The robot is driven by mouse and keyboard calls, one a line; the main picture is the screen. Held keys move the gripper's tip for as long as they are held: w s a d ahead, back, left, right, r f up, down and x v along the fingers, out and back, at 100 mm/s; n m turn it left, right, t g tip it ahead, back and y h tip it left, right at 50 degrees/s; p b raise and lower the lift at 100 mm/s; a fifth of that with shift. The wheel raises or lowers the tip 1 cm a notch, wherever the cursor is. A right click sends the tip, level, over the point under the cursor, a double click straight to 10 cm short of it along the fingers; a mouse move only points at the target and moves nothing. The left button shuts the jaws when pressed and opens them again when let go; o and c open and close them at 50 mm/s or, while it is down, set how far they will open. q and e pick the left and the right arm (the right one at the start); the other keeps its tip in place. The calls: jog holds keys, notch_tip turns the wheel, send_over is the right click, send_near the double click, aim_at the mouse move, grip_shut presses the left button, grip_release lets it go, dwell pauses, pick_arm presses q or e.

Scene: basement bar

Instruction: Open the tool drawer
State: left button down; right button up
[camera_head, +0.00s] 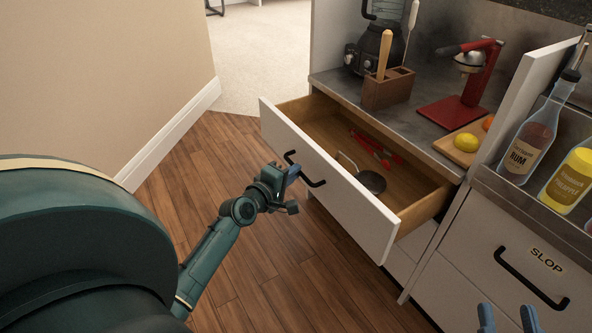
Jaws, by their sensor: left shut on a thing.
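The tool drawer (335,182) has a white front and a wooden inside, and it stands well out from the counter. Red-handled tools (376,148) and a strainer (369,181) lie in it. The drawer's black bar handle (312,180) is on the front face. My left gripper (288,174) is shut on this handle near its left end, and its fingers hide part of it. My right gripper (508,318) shows only its two blue fingertips at the bottom edge, apart and empty, near the drawer labelled SLOP.
Above the open drawer, the counter holds a blender (374,48), a wooden tool box (389,88), a red press (460,95) and a board with fruit (462,150). Bottles (530,140) stand at the right. The wooden floor (270,255) in front is clear. A wall (100,80) is at the left.

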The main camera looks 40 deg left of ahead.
pick_arm(q)
jog(key=shift+s, duration=0.1)
pick_arm(e)
jog(key=shift+f, duration=0.1)
pick_arm(q)
jog(key=c, duration=1.5)
grip_release()
jog(key=s+r+p, duration=0.2)
jog(key=s, duration=1.1)
jog(key=shift+r, duration=0.2)
pick_arm(e)
jog(key=shift+d, duration=0.25)
jog(key=shift+s, duration=0.1)
